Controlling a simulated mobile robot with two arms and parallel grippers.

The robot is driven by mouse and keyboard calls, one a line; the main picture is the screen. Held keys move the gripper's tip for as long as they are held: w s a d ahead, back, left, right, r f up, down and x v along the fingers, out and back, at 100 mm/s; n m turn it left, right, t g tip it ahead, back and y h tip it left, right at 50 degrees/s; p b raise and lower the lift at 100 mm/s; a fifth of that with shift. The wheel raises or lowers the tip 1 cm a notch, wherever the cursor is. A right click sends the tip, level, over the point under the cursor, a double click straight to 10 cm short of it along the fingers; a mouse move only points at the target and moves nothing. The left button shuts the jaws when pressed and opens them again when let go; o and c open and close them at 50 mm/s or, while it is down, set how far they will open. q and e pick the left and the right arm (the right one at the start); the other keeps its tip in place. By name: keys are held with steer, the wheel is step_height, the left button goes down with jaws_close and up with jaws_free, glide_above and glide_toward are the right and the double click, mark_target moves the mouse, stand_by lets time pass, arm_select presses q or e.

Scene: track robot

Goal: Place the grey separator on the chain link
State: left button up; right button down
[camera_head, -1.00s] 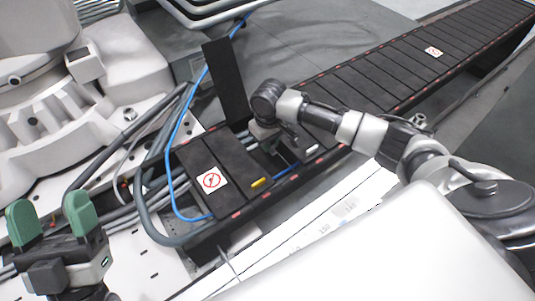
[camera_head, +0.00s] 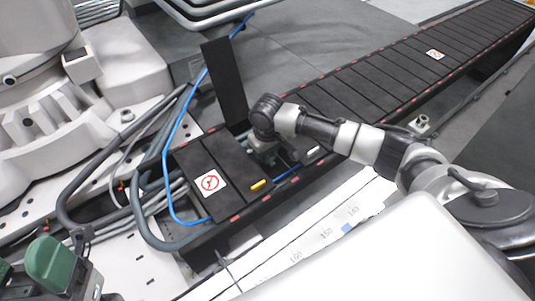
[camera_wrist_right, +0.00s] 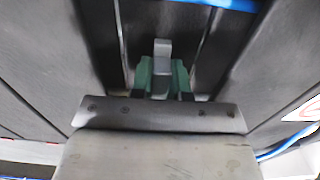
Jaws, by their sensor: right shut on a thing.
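My right gripper (camera_head: 266,150) reaches down into a gap in the black cable chain (camera_head: 395,88). In the right wrist view its green fingertips (camera_wrist_right: 161,76) are shut on a small grey upright piece, the grey separator (camera_wrist_right: 162,50). The separator is over the gap between dark links; whether it touches the chain link cannot be told. In the head view the separator is hidden by the gripper and wrist. My left gripper (camera_head: 27,268), with green fingers apart, is empty and partly cut off at the lower left.
A black cover flap (camera_head: 225,85) stands raised beside the gap. A blue hose (camera_head: 170,150) and grey cables (camera_head: 145,185) run into the chain. A yellow tab (camera_head: 258,184) and a pale tab (camera_head: 313,150) sit near the chain's front edge. A white ruled strip (camera_head: 325,232) lies in front.

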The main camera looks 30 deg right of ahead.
steer(key=c, duration=1.1)
jaws_free()
steer(key=shift+f, duration=0.1)
